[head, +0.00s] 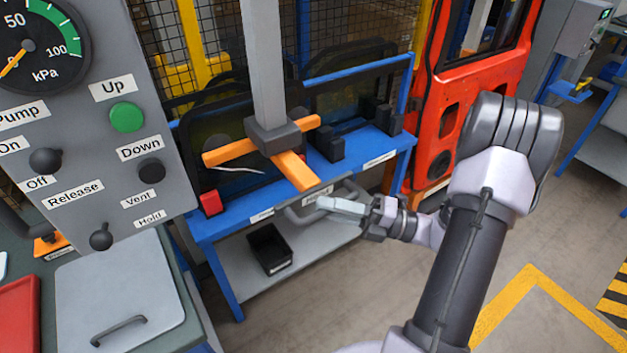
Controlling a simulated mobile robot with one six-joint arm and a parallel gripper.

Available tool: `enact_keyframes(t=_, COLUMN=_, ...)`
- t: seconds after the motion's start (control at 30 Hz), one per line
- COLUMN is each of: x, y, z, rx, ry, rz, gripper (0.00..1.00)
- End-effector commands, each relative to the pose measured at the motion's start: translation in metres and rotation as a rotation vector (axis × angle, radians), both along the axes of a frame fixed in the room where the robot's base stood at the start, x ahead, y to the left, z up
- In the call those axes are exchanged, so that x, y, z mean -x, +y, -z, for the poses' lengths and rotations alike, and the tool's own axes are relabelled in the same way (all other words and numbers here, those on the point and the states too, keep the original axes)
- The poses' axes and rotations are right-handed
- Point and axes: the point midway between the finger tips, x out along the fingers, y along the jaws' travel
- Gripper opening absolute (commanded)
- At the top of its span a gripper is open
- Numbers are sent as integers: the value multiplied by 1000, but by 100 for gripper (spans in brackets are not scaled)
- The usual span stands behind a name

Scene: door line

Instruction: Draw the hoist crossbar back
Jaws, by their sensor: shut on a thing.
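The hoist crossbar (225,152) is an orange cross under a dark block at the foot of a grey vertical column (265,65). One orange arm points towards me. A grey tubular handle (292,215) shows just below and beyond that arm's near end; how it joins the crossbar is unclear. My gripper (328,205) reaches in from the right and is shut on the grey handle. The exact grip is small and partly hidden by the fingers.
A blue-edged rack (225,222) with dark panes stands behind, a black bin (269,248) on its lower shelf. A red-orange car door (455,120) stands at the right. A control panel (90,150) and a bench with a grey lid (120,290) fill the left. Open floor lies in front.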

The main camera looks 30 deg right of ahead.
Motion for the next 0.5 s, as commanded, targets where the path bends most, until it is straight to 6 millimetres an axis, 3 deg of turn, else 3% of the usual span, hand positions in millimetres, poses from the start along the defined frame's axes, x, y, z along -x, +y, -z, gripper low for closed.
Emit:
enact_keyframes(t=0.13, x=13, y=0, z=0, rx=-1, ry=-1, rz=0, gripper=0)
enact_keyframes(t=0.43, x=14, y=1, z=1, rx=0, ry=-1, rz=-3, gripper=0)
enact_keyframes(t=0.47, x=14, y=1, z=1, rx=0, ry=-1, rz=-3, gripper=24)
enact_keyframes(t=0.5, x=14, y=1, z=1, rx=0, ry=-1, rz=-3, gripper=32)
